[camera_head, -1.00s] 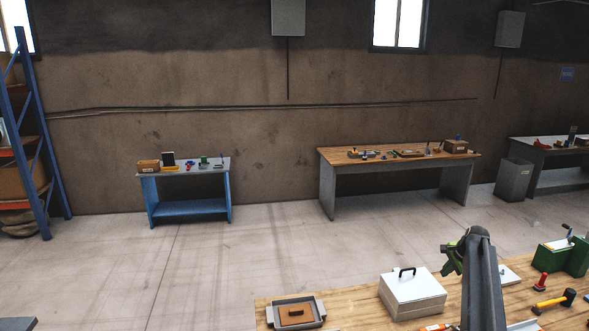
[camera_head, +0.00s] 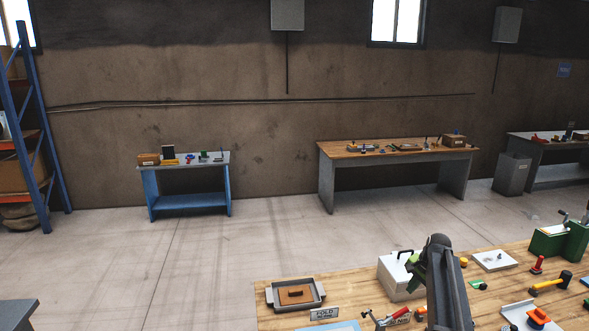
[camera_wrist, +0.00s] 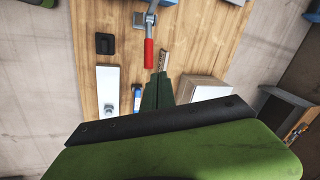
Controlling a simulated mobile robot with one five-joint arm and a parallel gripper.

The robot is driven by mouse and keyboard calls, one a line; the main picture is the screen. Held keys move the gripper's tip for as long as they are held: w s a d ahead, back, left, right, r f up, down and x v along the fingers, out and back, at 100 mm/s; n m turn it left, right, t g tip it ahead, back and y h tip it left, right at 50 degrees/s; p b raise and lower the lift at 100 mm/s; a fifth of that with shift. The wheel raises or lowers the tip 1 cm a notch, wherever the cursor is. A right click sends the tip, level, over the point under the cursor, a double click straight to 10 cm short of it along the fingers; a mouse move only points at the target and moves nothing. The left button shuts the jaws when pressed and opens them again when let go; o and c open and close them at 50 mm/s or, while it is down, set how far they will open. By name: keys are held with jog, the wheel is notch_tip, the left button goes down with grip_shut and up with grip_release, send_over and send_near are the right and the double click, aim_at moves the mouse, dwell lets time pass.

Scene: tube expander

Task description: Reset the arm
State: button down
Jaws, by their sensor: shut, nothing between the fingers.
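My arm rises over the near wooden workbench (camera_head: 395,272) in the head view, with its green wrist end beside the white box. In the wrist view my gripper (camera_wrist: 160,78) shows as dark green fingers, shut and empty, over the wooden bench top. A red-handled clamp-like tool (camera_wrist: 149,50) lies just beyond the fingertips. A blue item (camera_wrist: 137,92) is left of the fingers. The fingertips in the head view are hard to make out.
Open floor (camera_head: 200,265) lies beyond. A blue table (camera_head: 190,200) and wooden bench (camera_head: 395,160) stand by the wall.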

jog(key=s+a+f+n+g+b, duration=0.1)
jog(key=s+a+f+n+b, duration=0.4)
jog(key=s+a+f+b, duration=0.3)
jog(key=s+a+f+n+g+h+b, duration=0.1)
jog(key=s+a+f+n+g+b, duration=0.1)
jog(key=s+a+f+n+b, duration=0.4)
jog(key=s+a+f+b, duration=0.2)
jog(key=s+a+f, duration=0.3)
jog(key=s+a, duration=0.6)
jog(key=shift+s, duration=0.35)
jog(key=shift+f, duration=0.1)
jog(key=shift+a, duration=0.15)
